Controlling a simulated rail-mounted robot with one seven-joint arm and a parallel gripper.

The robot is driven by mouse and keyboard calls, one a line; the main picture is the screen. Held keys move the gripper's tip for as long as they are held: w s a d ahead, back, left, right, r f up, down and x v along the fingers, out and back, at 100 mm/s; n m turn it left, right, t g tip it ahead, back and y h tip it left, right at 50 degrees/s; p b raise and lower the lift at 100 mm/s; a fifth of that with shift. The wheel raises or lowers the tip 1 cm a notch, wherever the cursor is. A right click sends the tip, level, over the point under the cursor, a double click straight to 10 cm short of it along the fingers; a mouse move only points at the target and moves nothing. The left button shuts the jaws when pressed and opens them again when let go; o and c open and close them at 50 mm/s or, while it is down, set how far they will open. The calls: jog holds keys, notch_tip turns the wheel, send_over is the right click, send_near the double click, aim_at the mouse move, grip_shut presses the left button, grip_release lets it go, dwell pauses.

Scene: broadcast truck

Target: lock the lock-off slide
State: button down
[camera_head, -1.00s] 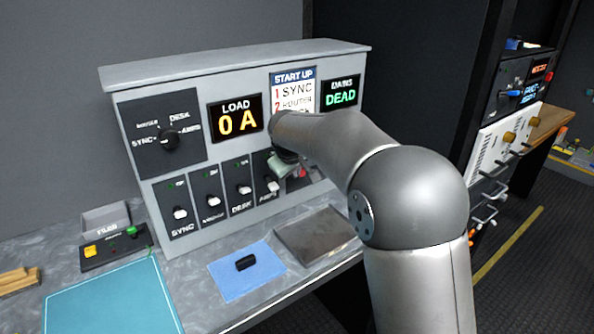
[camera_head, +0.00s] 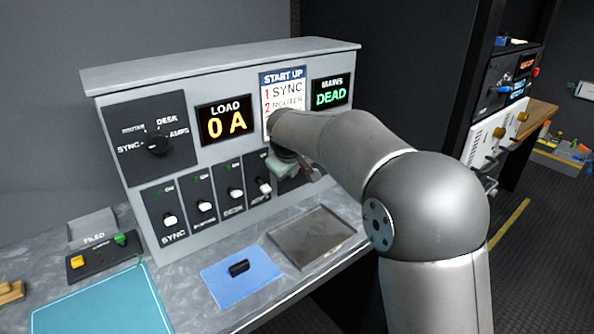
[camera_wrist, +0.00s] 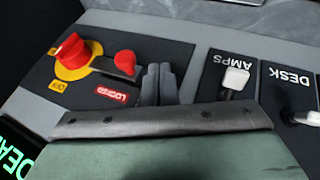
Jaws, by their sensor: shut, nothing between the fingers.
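The lock-off slide shows in the wrist view as a small red knob (camera_wrist: 125,62) in a dark slot. It sits beside a larger red rotary knob (camera_wrist: 70,52) on a yellow disc. A red "LOCKED" label (camera_wrist: 112,95) is just below the slide's slot in that picture. My gripper (camera_wrist: 158,82) is shut and empty, its fingertips close to the right of the small knob; I cannot tell whether they touch it. In the head view my gripper (camera_head: 312,174) is in front of the panel's lower right, and my arm hides the slide.
White AMPS (camera_wrist: 236,78) and DESK (camera_wrist: 304,116) switches stand to the right in the wrist view. The grey panel (camera_head: 215,75) has a selector knob (camera_head: 156,144). A blue mat (camera_head: 222,285) with a black piece and a grey tray (camera_head: 335,250) lie on the bench below.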

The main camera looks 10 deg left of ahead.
jog(key=v, duration=1)
jog(key=shift+s, duration=0.2)
jog(key=shift+a, duration=0.15)
jog(key=s+d+f+m+g+h+p, duration=0.1)
jog(key=s+d+f+m+g, duration=0.15)
jog(key=s+d, duration=0.55)
jog(key=s+d+f+m+g, duration=0.1)
jog(key=s+d+f+m, duration=0.25)
jog(key=s+d, duration=0.45)
jog(key=s+d+f+m+g, duration=0.1)
jog(key=s+d+f, duration=0.3)
jog(key=s, duration=0.4)
jog(key=s+d+f+m+g+p, duration=0.1)
jog(key=s+d+f+m+g, duration=0.1)
jog(key=s+d+f, duration=0.3)
jog(key=s+d, duration=0.1)
jog(key=s, duration=0.2)
jog(key=shift+d+f+m+y, duration=0.2)
jog(key=shift+f+m+y, duration=0.1)
jog(key=shift+f+m, duration=0.1)
